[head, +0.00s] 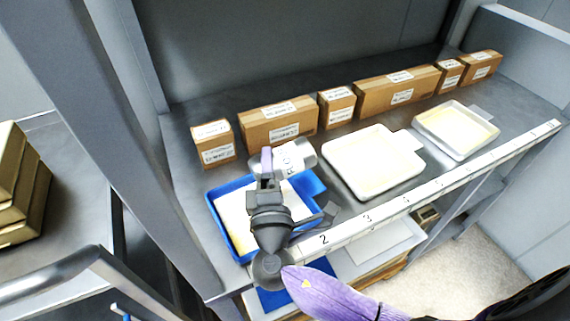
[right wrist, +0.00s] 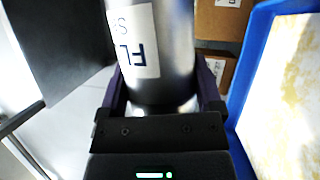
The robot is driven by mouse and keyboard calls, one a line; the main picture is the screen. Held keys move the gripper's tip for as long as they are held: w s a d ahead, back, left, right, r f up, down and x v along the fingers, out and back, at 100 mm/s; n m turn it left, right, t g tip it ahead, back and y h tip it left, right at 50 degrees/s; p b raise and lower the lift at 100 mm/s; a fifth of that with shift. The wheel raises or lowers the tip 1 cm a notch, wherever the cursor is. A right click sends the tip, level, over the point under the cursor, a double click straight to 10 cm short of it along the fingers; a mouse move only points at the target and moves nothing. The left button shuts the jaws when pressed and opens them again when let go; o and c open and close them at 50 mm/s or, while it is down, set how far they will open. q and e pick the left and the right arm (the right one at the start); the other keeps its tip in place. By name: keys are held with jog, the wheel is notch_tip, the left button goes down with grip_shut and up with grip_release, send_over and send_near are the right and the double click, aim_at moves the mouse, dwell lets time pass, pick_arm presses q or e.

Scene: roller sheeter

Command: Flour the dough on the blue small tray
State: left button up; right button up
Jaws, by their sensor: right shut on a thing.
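The blue small tray (head: 219,219) sits at the left end of the shelf, with pale dough (head: 232,214) in it. Its blue rim (right wrist: 247,62) and the pale, patchy dough (right wrist: 290,95) show at the right of the right wrist view. My right gripper (head: 268,172) is over the tray, shut on a metal flour shaker (head: 293,158) that is tilted on its side in the head view. In the right wrist view the shaker (right wrist: 178,50) stands between the two fingers, its label partly readable as "FL". My right arm hides part of the tray. My left gripper is not in view.
Two white trays, one in the middle (head: 341,183) and one to the right (head: 450,151), hold pale sheets. Several cardboard boxes (head: 278,124) line the back of the shelf. A grey upright post (head: 150,200) stands left of the blue tray. A numbered strip (head: 440,184) runs along the front edge.

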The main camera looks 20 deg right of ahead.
aim_at(290, 176)
jog(key=shift+a, duration=0.35)
jog(key=shift+d, duration=0.15)
jog(key=d, duration=0.4)
jog(key=shift+d, duration=0.15)
